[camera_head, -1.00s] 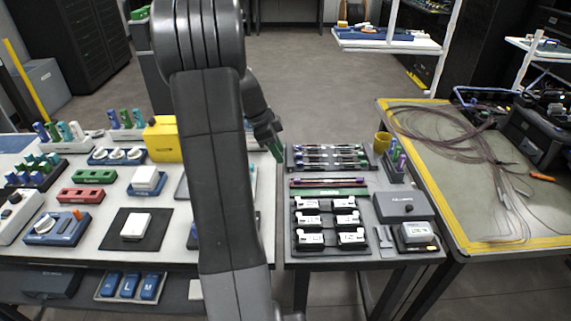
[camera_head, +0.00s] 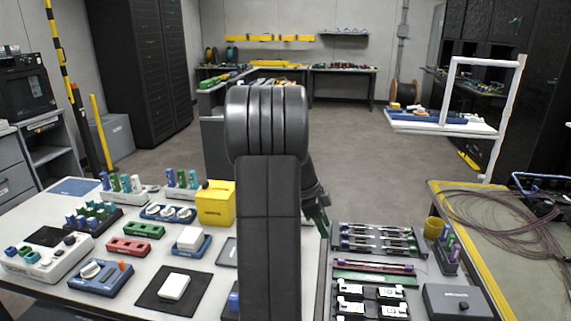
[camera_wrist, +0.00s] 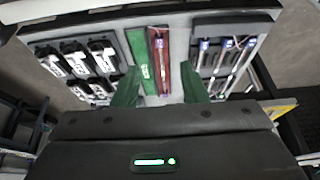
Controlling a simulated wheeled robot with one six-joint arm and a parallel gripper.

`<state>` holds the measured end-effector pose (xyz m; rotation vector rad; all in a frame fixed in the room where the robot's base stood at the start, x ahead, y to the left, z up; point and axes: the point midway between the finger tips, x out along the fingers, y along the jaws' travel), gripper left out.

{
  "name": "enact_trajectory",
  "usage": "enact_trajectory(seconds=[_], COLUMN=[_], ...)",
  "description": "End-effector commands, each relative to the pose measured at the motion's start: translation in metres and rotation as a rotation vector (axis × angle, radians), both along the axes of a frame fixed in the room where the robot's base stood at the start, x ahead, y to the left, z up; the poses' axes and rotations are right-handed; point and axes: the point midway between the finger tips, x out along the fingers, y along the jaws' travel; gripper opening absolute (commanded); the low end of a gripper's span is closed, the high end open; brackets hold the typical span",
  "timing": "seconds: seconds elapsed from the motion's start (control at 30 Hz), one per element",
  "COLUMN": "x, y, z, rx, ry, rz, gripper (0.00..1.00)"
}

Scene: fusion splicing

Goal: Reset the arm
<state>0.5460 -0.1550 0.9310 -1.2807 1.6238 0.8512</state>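My gripper (camera_head: 321,224) hangs at the right of my arm in the head view, above the gap between the left table and the right table. In the wrist view its two green fingers (camera_wrist: 160,86) are spread apart with nothing held between them. Beyond the fingers, a green strip (camera_wrist: 138,56) and a dark red strip (camera_wrist: 158,60) lie on the table below, apart from the fingers. My arm is folded upright in the middle of the head view and hides part of the left table.
The left table holds a yellow box (camera_head: 215,204), a red block (camera_head: 129,247) and a white block on a black mat (camera_head: 148,293). The right table has a tool tray (camera_head: 379,240), a yellow cup (camera_head: 432,228) and a dark grey box (camera_head: 458,303). Open floor (camera_head: 350,150) lies behind.

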Motion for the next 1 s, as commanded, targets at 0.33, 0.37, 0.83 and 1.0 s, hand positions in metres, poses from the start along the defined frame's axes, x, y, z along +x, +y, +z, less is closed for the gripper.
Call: enact_trajectory(seconds=[0.33,0.37,0.83,1.0], x=[-0.008,-0.008,-0.012,-0.012], y=[-0.026,-0.028,-0.044,-0.044], z=[-0.064,-0.07,-0.085,-0.077], rx=[0.0,0.0,0.0,0.0], ry=[0.006,0.006,0.002,0.001], rz=[-0.002,-0.002,-0.001,0.0], gripper=[0.39,0.39,0.39,0.39])
